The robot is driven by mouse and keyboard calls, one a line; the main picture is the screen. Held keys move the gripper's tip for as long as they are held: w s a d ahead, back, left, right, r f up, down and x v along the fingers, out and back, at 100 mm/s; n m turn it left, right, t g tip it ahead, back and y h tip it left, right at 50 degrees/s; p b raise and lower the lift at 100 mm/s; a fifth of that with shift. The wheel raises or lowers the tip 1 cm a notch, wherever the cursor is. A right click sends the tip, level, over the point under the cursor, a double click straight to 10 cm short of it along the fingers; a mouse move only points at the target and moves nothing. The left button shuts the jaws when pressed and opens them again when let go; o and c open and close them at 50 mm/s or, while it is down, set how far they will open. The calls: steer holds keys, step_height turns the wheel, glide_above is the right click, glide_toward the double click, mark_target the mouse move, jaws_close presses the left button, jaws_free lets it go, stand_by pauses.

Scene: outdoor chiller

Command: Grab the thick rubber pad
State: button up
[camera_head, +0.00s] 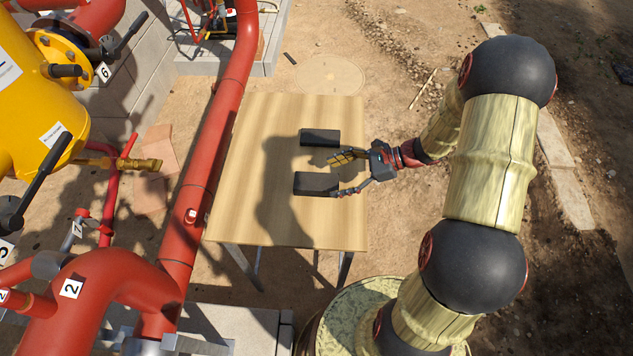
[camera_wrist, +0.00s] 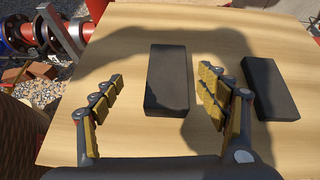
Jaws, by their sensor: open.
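Two black rectangular pads lie on a wooden table. The upper pad (camera_head: 320,138) and the lower pad (camera_head: 316,184) lie apart in the head view. My gripper (camera_head: 340,174) is open above the table, its fingers pointing left toward the pads. In the wrist view, one pad (camera_wrist: 167,80) shows between the two spread fingers of my gripper (camera_wrist: 161,82), with a gap on either side. The other pad (camera_wrist: 270,90) lies just right of the right finger, partly behind it. I cannot tell surely which pad is thicker.
The table (camera_head: 255,150) is otherwise bare, with free room at its left and front. A red pipe (camera_head: 208,150) runs along its left side. A yellow vessel (camera_head: 35,90) with valves stands farther left. Sandy ground lies around.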

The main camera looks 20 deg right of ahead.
mark_target(318, 181)
steer(key=shift+w+d+f+m+t, duration=0.15)
steer(key=shift+f+m, duration=0.1)
steer(key=shift+f, duration=0.15)
steer(key=shift+w+d+f+m+t, duration=0.1)
steer(key=shift+d+f+m+t, duration=0.05)
steer(key=shift+f+m, duration=0.15)
steer(key=shift+w+a+f, duration=0.1)
steer(key=shift+a+f, duration=0.15)
steer(key=shift+f, duration=0.05)
steer(key=b+x, duration=0.2)
steer(key=x, duration=0.5)
steer(key=shift+w+d+b, duration=0.1)
steer(key=shift+w+b, duration=0.05)
steer(key=shift+b, duration=0.2)
steer(key=shift+r, duration=0.1)
steer(key=shift+c, duration=0.4)
steer(key=c, duration=1.5)
steer(key=shift+c, duration=0.3)
steer(key=shift+r, duration=0.1)
